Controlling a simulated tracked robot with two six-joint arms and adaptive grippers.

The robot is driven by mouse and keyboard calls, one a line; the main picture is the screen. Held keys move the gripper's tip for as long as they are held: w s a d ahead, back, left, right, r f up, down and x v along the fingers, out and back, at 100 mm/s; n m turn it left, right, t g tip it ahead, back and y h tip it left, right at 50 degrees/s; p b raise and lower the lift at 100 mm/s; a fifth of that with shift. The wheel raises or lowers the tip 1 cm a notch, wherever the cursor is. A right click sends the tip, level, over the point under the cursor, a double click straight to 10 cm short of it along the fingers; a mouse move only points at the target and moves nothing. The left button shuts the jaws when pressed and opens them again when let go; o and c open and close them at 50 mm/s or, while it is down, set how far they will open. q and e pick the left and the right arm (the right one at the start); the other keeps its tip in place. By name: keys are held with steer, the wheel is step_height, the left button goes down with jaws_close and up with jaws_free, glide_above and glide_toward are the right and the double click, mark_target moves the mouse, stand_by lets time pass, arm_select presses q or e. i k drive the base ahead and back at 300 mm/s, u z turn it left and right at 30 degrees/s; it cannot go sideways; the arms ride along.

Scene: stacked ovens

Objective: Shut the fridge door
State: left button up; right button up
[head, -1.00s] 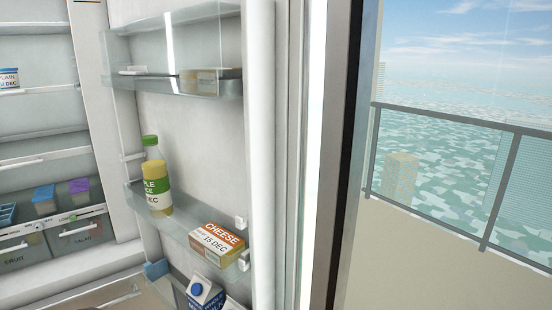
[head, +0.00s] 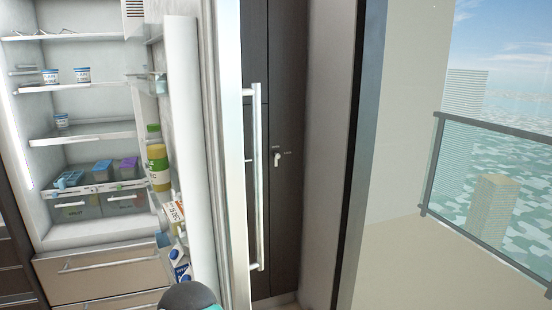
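The fridge (head: 95,215) stands at the left with its interior in view. Its door (head: 188,130) is open and seen nearly edge-on, with the inner shelves facing left. A long vertical handle (head: 253,180) is on the door's outer side. Bottles (head: 158,165), a cheese box (head: 175,212) and milk cartons (head: 181,262) sit in the door shelves. Neither of my grippers shows. A dark rounded part with a teal edge, which looks like part of my arm, is at the bottom edge near the door's lower end.
Fridge shelves hold several small tubs (head: 82,75) and coloured boxes (head: 102,172). A closed drawer (head: 105,275) is below. Dark cabinet panels (head: 284,80) stand behind the door. Pale floor (head: 430,265) lies at the right, before a railing (head: 490,128).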

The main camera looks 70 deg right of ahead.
mark_target(199, 118)
steer(key=u, duration=1.6)
steer(key=i, duration=0.1)
steer(key=z, duration=3.15)
steer(key=i, duration=0.4)
steer(key=z, duration=0.15)
steer(key=i, duration=0.6)
steer(key=u, duration=0.2)
steer(key=k, duration=0.9)
steer(key=z, duration=0.2)
steer(key=i, duration=0.9)
steer(key=u, duration=0.05)
